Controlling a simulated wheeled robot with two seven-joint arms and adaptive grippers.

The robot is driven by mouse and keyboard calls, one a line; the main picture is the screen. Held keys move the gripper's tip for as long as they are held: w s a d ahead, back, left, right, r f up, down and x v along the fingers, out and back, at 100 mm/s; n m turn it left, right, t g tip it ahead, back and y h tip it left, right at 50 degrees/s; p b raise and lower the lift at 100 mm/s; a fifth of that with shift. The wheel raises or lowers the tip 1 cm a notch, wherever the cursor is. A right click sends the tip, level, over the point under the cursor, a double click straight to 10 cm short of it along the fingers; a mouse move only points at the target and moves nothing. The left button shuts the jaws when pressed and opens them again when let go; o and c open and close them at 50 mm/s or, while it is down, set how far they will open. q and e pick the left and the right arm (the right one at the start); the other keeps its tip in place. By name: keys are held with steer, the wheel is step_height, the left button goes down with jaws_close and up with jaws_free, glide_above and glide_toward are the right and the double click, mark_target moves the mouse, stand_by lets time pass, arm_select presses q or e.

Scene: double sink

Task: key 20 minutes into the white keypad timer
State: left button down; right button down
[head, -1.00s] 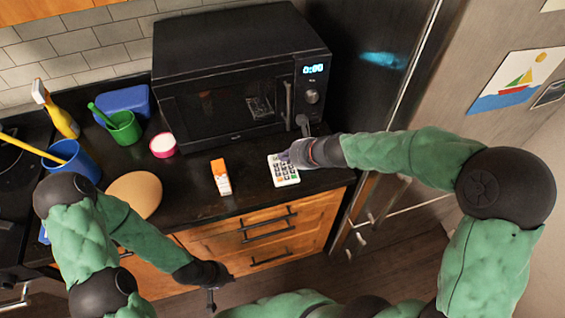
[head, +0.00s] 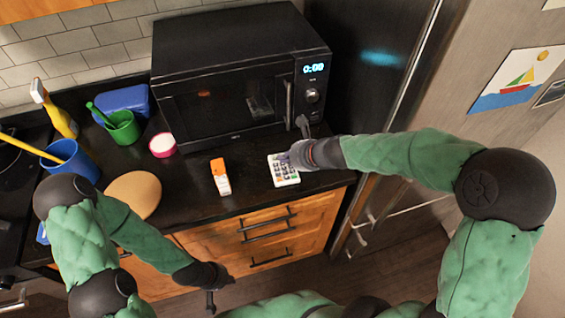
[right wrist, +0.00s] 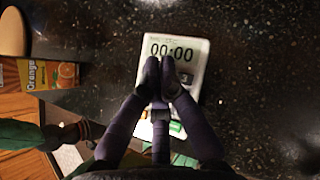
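The white keypad timer (head: 284,178) lies flat on the black counter, right of an orange carton. In the right wrist view the timer (right wrist: 198,60) shows 00:00 on its display; most of its keys are hidden by my fingers. My right gripper (head: 291,156) is over the timer, and its fingertips (right wrist: 160,68) are close together with nothing seen between them. I cannot tell whether they touch the keys. My left gripper (head: 211,292) hangs low in front of the drawers, away from the timer; its fingers are too small to read.
Behind is a black microwave (head: 240,75). A round wooden board (head: 138,192), a pink cup (head: 163,145), a green cup (head: 124,128) and a blue cup (head: 72,160) are further left. Bare counter lies between carton and timer.

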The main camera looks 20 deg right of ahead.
steer(key=shift+f, duration=0.25)
stand_by(0.4)
steer(key=shift+r+p, duration=0.5)
steer(key=shift+r, duration=0.25)
steer(key=shift+r, duration=0.1)
step_height(320, 180, up, 5)
steer(key=p, duration=0.5)
stand_by(1.4)
